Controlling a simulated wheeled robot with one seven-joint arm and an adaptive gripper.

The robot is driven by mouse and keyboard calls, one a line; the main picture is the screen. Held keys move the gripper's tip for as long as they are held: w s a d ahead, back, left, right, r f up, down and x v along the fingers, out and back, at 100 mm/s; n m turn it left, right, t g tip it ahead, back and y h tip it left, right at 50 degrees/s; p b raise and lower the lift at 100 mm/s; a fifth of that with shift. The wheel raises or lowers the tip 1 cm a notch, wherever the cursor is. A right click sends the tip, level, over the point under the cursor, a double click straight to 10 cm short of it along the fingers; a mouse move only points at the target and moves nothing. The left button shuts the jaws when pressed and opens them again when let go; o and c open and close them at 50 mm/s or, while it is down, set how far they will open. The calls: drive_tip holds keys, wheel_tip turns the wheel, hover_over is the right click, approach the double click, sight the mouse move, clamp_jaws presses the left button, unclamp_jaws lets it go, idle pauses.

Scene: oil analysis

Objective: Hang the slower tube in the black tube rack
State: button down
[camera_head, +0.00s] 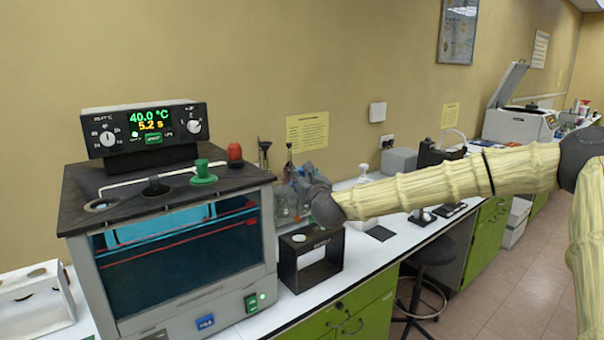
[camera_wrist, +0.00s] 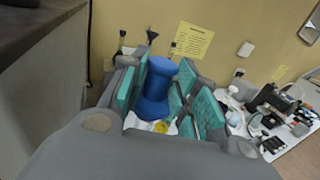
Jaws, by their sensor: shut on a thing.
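My gripper (camera_wrist: 158,100) is shut on a blue, spool-shaped tube top (camera_wrist: 158,78), which shows between its teal pads in the wrist view. The tube below the blue top is hidden, and which tube it is cannot be told. The black tube rack (camera_head: 289,268) stands on the white bench in the head view, right of the bath, with a pale round spot on its top. My arm's end is just above and behind the rack there; the fingers are hard to make out. The bath (camera_head: 145,208) has green (camera_head: 203,173) and red (camera_head: 235,153) stoppers on its dark lid.
The bath's display reads 40.0 °C and 5.2 s. Glassware stands behind the rack by the wall. A white box (camera_head: 35,300) lies at the left. A dark stool (camera_head: 425,255) stands before the green cabinets. Some bench right of the rack is clear.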

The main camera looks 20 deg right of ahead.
sight(302, 227)
drive_tip(key=w+f, duration=0.1)
drive_tip(key=f, duration=0.1)
drive_tip(key=w+f, duration=0.1)
drive_tip(key=shift+w+f, duration=0.15)
drive_tip(key=shift+f, duration=0.25)
drive_tip(key=shift+s+f, duration=0.4)
drive_tip(key=shift+s, duration=0.25)
drive_tip(key=shift+w+f, duration=0.15)
drive_tip(key=shift+f, duration=0.45)
drive_tip(key=shift+w+f, duration=0.15)
drive_tip(key=shift+f, duration=0.4)
drive_tip(key=shift+s+f+b, duration=0.2)
drive_tip(key=shift+f+b, duration=0.1)
drive_tip(key=shift+f, duration=0.35)
drive_tip(key=shift+w+f, duration=0.1)
drive_tip(key=shift+f, duration=0.85)
wheel_tip(302, 227, down, 8)
drive_tip(key=b, duration=0.8)
drive_tip(key=shift+r, duration=0.1)
drive_tip(key=shift+f+b, duration=0.35)
drive_tip(key=shift+b, duration=0.6)
drive_tip(key=c, duration=1)
unclamp_jaws()
